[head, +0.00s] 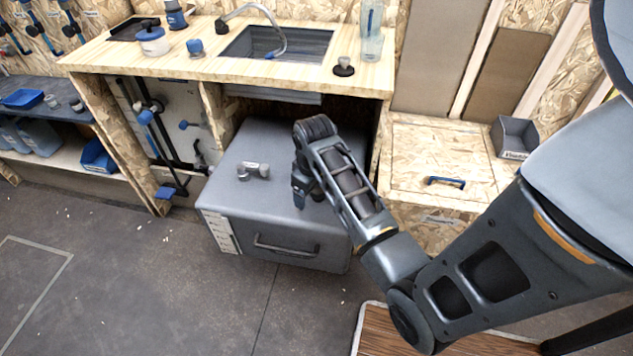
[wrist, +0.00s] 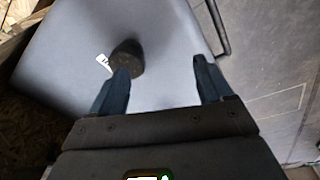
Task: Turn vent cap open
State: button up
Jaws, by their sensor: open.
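The grey tank (head: 225,200) stands under the wooden counter. My gripper (head: 300,195) is over the tank top, pointing down. In the wrist view my gripper (wrist: 160,85) is open and empty. The cap shows nearer the left finger, which covers part of its lower edge. I cannot tell the height gap.
A grey two-knobbed fitting (head: 253,170) stands on the tank top, left of my gripper. The tank has a dark front handle (head: 287,247). The counter (head: 200,68) with its sink overhangs behind. A wooden box (head: 415,165) stands to the right. Floor at the left front is clear.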

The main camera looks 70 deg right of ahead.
aim_at(318, 188)
jog(key=shift+g+y, duration=0.5)
jog(key=shift+y, duration=0.1)
jog(key=d+r, duration=0.2)
jog(key=d, duration=0.1)
jog(key=d+r, duration=0.2)
jog(key=shift+s+d, duration=0.1)
jog(key=shift+s, duration=0.3)
jog(key=shift+f, duration=3.85)
jog(key=shift+c, duration=0.5)
jog(key=c, duration=1)
jog(key=shift+o, duration=0.2)
